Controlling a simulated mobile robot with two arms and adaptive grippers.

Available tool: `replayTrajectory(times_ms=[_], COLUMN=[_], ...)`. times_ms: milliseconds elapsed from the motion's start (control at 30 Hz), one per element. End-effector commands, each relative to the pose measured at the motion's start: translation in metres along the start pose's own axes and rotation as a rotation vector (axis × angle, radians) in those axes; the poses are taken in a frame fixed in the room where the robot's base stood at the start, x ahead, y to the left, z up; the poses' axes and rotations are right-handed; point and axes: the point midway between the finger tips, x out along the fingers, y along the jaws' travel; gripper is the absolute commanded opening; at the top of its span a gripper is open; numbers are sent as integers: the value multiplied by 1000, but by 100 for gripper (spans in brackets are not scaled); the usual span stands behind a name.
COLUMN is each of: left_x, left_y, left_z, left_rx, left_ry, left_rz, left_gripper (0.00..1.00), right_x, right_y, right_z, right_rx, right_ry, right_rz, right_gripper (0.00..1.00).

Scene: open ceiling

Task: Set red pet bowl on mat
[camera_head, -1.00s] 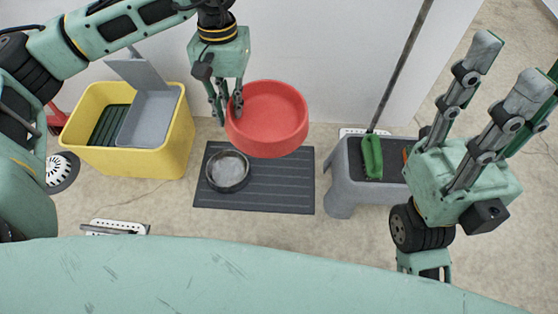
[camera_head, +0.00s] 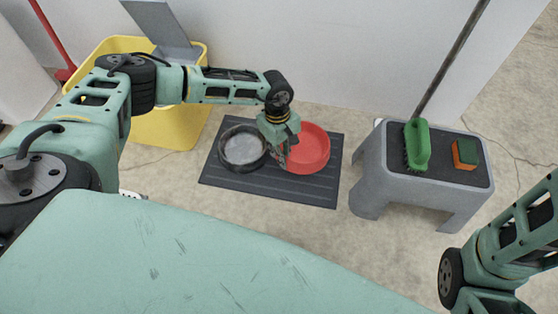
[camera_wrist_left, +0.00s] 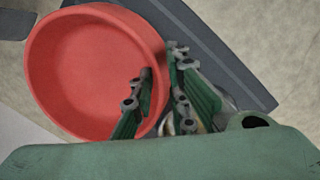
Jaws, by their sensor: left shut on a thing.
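The red pet bowl (camera_head: 312,150) is upright over the right half of the dark ribbed mat (camera_head: 300,190). It also shows in the left wrist view (camera_wrist_left: 85,65). My left gripper (camera_head: 281,160) is shut on the bowl's left wall, with one finger inside and one outside; the fingers show in the left wrist view (camera_wrist_left: 160,100). I cannot tell whether the bowl touches the mat. A second, dark-rimmed bowl (camera_head: 242,147) with a pale inside stands on the mat's left half. My right gripper is out of view; only part of the right arm shows.
A yellow bucket (camera_head: 170,128) with a grey wringer stands behind my left arm. A grey stool (camera_head: 375,175) at the right carries a green brush (camera_head: 417,145) and an orange-and-green sponge (camera_head: 466,153). A white wall is behind. Floor in front of the mat is clear.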

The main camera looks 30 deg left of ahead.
Motion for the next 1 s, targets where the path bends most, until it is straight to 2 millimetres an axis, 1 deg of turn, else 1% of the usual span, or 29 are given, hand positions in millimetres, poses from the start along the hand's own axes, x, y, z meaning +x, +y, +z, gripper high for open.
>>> replayTrajectory(times_ms=[33,100,333,533,600,833,967,1000], left_x=[18,29,44,73,75,72,77,75], left_y=[0,0,0,-1,0,0,-1,-1], left_z=[-2,-4,-5,-8,-9,-9,-9,-9], left_rx=[0,0,2,3,3,3,2,3], left_ry=[0,0,0,-1,0,0,0,0], left_rz=[-1,0,0,-1,0,0,0,-1], left_gripper=[0,0,0,0,0,0,0,17], right_x=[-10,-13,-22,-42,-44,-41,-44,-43], right_y=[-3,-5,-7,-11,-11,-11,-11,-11], right_z=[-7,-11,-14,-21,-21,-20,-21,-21], right_rx=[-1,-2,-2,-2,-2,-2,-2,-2], right_ry=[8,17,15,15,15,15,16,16], right_rz=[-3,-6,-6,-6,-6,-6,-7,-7], right_gripper=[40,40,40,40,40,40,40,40])
